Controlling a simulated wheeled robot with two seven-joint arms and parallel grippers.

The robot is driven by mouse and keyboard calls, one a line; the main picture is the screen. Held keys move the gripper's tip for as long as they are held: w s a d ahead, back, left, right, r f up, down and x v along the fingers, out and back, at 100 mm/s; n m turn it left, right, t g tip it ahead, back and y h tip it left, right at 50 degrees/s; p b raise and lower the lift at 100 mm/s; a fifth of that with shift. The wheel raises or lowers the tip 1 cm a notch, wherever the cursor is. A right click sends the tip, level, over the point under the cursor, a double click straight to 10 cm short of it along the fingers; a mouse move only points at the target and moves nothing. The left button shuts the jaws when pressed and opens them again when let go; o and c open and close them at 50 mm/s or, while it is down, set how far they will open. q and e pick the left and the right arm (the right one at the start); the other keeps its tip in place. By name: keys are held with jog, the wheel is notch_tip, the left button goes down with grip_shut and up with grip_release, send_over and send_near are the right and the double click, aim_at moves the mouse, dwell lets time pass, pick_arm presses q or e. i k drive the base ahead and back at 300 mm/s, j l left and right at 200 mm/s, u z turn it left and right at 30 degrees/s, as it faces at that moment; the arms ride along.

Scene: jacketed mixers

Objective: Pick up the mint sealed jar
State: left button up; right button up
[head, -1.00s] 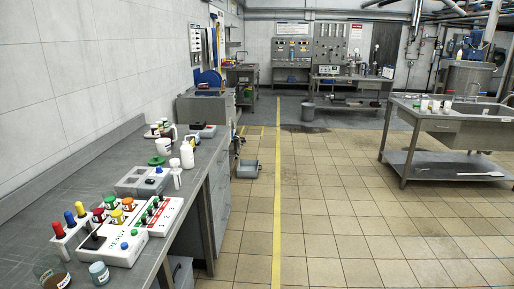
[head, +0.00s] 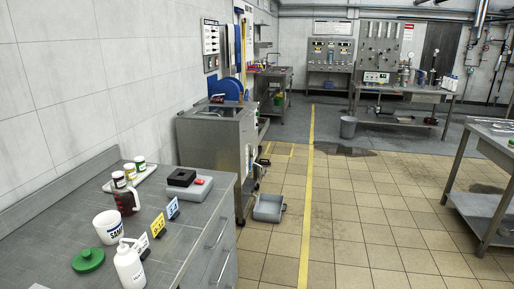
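I cannot make out for sure which thing is the mint sealed jar. Several small jars with white labels (head: 130,171) stand on a pale tray (head: 149,172) at the back of the left bench. Their lids are small in view, and at least one looks greenish. The front jar is partly behind a dark-filled jug. Neither of my grippers is in view.
The grey bench (head: 190,240) holds a dark-filled jug (head: 125,198), white tub (head: 108,227), green lid (head: 88,260), white bottle (head: 130,268), number cards (head: 158,225) and grey device (head: 188,186). The tiled aisle (head: 370,220) is clear.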

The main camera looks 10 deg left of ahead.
aim_at(140, 163)
jog(key=i+u, duration=0.1)
jog(key=i, duration=0.6)
jog(key=i+l+u, duration=0.1)
jog(key=i, duration=0.55)
jog(key=i+l+u, duration=0.1)
jog(key=i, duration=0.6)
jog(key=l, duration=0.1)
